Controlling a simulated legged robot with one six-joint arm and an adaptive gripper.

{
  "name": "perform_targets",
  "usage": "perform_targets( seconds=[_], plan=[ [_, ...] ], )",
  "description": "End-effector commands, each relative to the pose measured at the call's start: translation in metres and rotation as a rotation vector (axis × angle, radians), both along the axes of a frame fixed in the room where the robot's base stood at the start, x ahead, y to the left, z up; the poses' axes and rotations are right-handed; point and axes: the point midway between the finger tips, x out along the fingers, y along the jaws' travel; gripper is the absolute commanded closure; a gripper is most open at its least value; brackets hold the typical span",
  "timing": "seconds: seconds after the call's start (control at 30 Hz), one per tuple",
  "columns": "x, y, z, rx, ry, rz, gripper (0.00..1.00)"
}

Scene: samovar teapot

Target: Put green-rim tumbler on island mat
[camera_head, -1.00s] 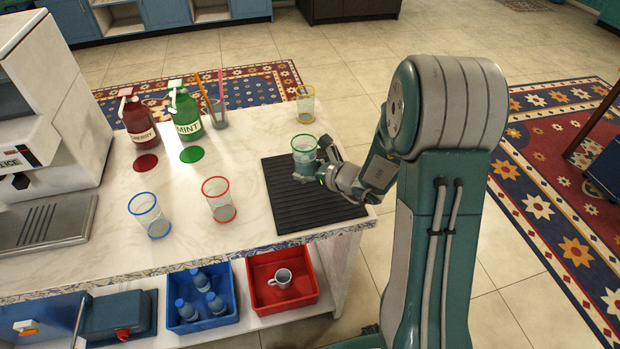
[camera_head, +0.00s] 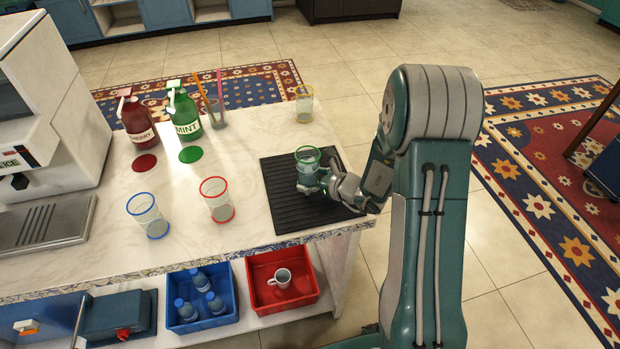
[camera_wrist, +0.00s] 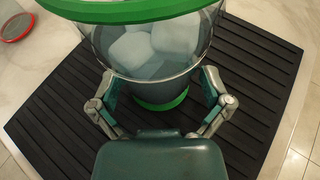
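The green-rim tumbler (camera_head: 308,168) is upright over the black ribbed island mat (camera_head: 285,212) and holds ice cubes. In the wrist view the tumbler (camera_wrist: 150,62) fills the top middle, with its green base over the mat (camera_wrist: 55,130). My gripper (camera_head: 326,178) is at the tumbler's right side in the head view. In the wrist view my gripper's fingers (camera_wrist: 160,100) are on either side of the tumbler's lower part and appear closed around it. The tumbler looks at or very near the mat surface; I cannot tell whether its base touches.
A red-rim tumbler (camera_head: 217,200) and a blue-rim tumbler (camera_head: 148,215) stand left of the mat. A yellow-rim tumbler (camera_head: 304,104) stands behind it. Cherry (camera_head: 138,122) and mint (camera_head: 184,115) bottles and a straw cup (camera_head: 215,115) stand at the back. The counter edge is close to the mat's front.

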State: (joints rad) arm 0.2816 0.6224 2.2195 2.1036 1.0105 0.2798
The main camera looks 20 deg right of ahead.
Motion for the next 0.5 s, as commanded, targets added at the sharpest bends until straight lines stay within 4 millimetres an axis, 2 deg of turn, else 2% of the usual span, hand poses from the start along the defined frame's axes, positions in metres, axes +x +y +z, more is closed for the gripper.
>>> perform_targets(
  seconds=[0.3,0.5],
  plan=[
    [-0.001,-0.001,0.003,0.000,0.000,-0.001,0.00],
    [-0.023,-0.018,0.015,0.000,-0.001,-0.005,0.00]
  ],
)
